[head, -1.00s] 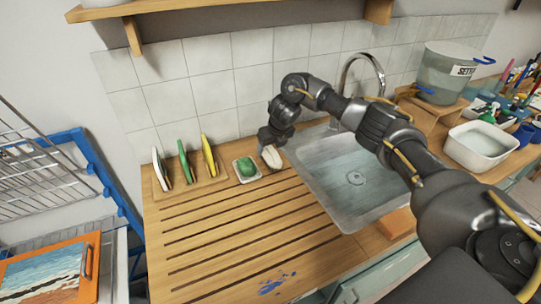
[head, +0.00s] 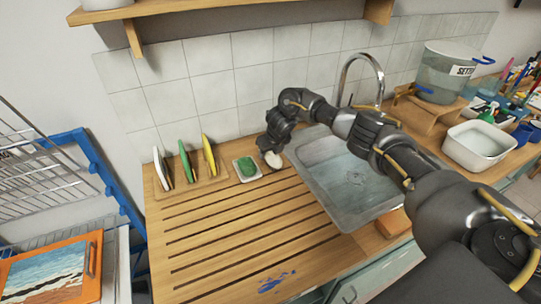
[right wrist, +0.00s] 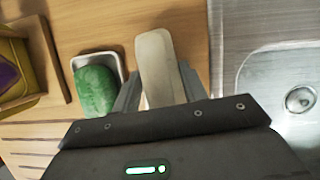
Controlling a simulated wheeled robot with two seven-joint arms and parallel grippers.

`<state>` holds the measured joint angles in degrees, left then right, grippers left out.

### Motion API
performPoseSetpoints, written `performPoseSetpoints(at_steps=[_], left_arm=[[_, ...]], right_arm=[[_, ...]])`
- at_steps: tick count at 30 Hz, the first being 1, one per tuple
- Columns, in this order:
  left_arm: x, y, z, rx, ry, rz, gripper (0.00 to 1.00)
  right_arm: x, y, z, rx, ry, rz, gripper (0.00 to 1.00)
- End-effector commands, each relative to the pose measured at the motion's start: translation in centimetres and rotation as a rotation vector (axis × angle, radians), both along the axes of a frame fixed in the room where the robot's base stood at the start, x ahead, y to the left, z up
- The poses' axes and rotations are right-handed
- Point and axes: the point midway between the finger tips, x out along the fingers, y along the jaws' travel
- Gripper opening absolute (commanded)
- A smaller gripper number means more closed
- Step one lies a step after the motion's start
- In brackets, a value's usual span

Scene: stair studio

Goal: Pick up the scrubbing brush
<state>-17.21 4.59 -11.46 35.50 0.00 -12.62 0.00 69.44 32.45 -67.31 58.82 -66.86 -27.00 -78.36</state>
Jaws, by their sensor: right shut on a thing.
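The scrubbing brush (head: 273,160) shows a pale, rounded back at the back of the wooden drainboard, beside the sink's left edge. In the right wrist view the brush (right wrist: 158,62) is a long pale block between my fingers; its bristles are hidden. My right gripper (head: 269,147) is shut on it, with one finger on each long side in the right wrist view (right wrist: 160,88). In the head view the brush looks tilted; whether it is clear of the board I cannot tell. My left gripper is out of view.
A wooden rack with coloured upright pieces (head: 183,163) stands further left. The sink (head: 350,185) and faucet (head: 362,60) are to the right. The front drainboard (head: 240,235) is mostly clear.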

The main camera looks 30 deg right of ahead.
Motion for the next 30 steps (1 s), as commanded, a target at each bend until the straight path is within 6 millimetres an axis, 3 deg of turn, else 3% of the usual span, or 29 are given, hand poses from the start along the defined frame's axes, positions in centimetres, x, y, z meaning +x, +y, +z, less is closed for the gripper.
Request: performPoseSetpoints(at_steps=[10, 16, 22, 24, 30], left_arm=[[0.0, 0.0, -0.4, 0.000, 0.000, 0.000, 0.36], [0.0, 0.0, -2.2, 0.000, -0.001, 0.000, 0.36], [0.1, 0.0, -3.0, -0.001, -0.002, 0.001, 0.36], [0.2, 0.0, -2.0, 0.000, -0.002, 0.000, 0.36], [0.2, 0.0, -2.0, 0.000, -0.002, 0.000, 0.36]], right_arm=[[0.1, 0.0, 0.5, 0.001, -0.004, 0.000, 0.17], [0.2, 0.0, 2.8, 0.001, -0.008, 0.001, 0.17], [-3.1, -1.5, 7.2, -0.001, -0.008, 0.003, 0.17], [-4.3, -2.0, 9.5, -0.004, -0.009, 0.003, 0.17], [-8.2, -3.6, 11.0, -0.002, -0.005, 0.001, 0.17]])
